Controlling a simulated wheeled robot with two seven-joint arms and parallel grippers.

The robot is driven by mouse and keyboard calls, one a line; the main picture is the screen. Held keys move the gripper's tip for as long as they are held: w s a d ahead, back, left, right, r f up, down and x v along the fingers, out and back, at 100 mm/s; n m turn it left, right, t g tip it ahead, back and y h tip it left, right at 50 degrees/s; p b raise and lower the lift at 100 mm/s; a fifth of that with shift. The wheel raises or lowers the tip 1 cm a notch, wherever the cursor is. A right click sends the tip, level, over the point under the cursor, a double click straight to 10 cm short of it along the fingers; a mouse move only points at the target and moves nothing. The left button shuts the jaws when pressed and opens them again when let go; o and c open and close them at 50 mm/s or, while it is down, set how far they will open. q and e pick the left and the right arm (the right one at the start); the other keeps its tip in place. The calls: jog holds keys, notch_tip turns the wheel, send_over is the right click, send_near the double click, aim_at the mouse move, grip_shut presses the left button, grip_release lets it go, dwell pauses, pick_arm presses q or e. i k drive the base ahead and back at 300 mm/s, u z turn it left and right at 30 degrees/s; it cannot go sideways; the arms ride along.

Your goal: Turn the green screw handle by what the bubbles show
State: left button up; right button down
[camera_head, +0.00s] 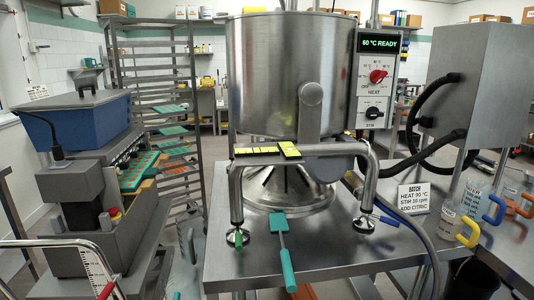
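A steel kettle (280,80) stands in a tubular frame on the steel table (330,262). A small green handle (238,240) sits at the frame's left front foot; a blue handle (388,220) sticks out by the right front foot (364,223). A long yellow vial strip (257,150) and a shorter yellow vial (290,150) lie on the frame's front crossbar. Their bubbles are too small to read. Neither of my grippers is in view.
A teal-handled spatula (283,245) lies on the table, its handle over the front edge. A white batch sign (414,197) and clear jugs with coloured handles (467,232) stand at right. A hose (405,215) crosses the tabletop. A depositor (85,190) stands at left.

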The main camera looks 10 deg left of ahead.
aim_at(239, 242)
jog(key=u, duration=1.5)
jog(key=i, duration=0.8)
jog(key=z, duration=0.6)
